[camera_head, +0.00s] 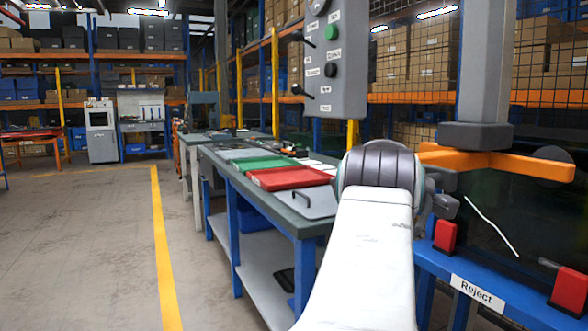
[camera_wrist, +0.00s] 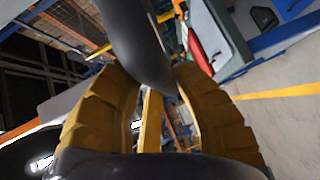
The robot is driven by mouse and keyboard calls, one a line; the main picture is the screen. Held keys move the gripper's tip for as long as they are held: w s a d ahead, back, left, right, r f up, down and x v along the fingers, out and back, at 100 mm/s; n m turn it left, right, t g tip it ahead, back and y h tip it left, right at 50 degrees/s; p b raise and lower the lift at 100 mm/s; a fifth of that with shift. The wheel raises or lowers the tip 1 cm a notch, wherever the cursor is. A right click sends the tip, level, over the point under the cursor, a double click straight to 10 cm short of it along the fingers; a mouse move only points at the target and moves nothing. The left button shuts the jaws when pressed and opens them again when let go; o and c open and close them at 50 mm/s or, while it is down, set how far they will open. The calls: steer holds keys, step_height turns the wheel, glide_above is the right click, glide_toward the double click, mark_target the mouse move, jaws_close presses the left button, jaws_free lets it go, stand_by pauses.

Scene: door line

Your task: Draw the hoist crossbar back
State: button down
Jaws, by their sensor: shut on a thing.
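The hoist crossbar (camera_head: 520,165) is an orange bar across the foot of a grey upright column (camera_head: 486,70), at the right of the head view. Its left end is hidden behind my wrist. My gripper (camera_wrist: 152,82) has yellow-brown fingers and is shut on the crossbar. In the wrist view, a dark rounded piece lies between the fingertips, with a narrow yellow-orange strip behind it. I cannot tell exactly where along the bar the hold is. In the head view, my wrist covers most of the gripper.
A grey control box (camera_head: 335,60) with buttons hangs left of the column. A workbench (camera_head: 300,223) with a red tray (camera_head: 292,178) and a green tray (camera_head: 262,163) stands left of my arm. A blue rail labelled Reject (camera_head: 480,294) runs at the lower right. The left floor is clear.

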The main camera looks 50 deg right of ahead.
steer(key=c, duration=1.2)
jaws_free()
steer(key=shift+w+a+r, duration=0.1)
steer(key=shift+r, duration=0.1)
steer(key=shift+r, duration=0.55)
steer(key=o, duration=0.5)
step_height(320, 180, up, 4)
steer(key=shift+r, duration=1.1)
steer(key=c, duration=0.5)
steer(key=shift+r, duration=1.2)
